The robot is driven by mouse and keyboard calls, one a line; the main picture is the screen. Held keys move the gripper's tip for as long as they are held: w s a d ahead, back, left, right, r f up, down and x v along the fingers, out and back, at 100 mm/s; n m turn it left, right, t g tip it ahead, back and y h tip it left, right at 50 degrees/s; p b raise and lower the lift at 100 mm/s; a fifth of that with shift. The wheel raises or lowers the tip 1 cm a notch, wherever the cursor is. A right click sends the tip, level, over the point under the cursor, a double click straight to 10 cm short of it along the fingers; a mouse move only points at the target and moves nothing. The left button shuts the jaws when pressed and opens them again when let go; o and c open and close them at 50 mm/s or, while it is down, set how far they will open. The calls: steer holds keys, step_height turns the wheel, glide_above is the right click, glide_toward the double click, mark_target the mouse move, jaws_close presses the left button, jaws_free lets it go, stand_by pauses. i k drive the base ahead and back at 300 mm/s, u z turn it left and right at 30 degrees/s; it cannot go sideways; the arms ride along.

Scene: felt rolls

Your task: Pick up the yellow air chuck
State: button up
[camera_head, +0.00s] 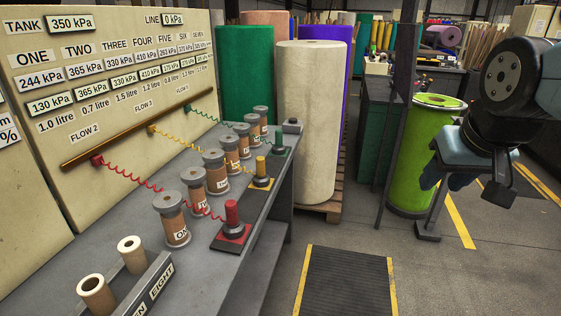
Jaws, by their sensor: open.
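The yellow air chuck (261,167) stands upright on a square yellow pad on the grey bench, near its right edge. A coiled yellow hose runs from it up to the brass rail on the panel. My gripper (464,213) is at the right of the picture, over the floor and well away from the bench. It is open, with nothing seen between its fingers.
A red air chuck (231,214) stands nearer and a green one (279,141) farther along the bench (205,262). Several labelled spools (172,220) line up left of them. Felt rolls (311,125) stand behind. The floor right of the bench is clear around a dark mat (345,283).

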mark_target(261, 179)
steer(key=u, duration=0.05)
steer(key=i, duration=1)
steer(key=u, duration=0.25)
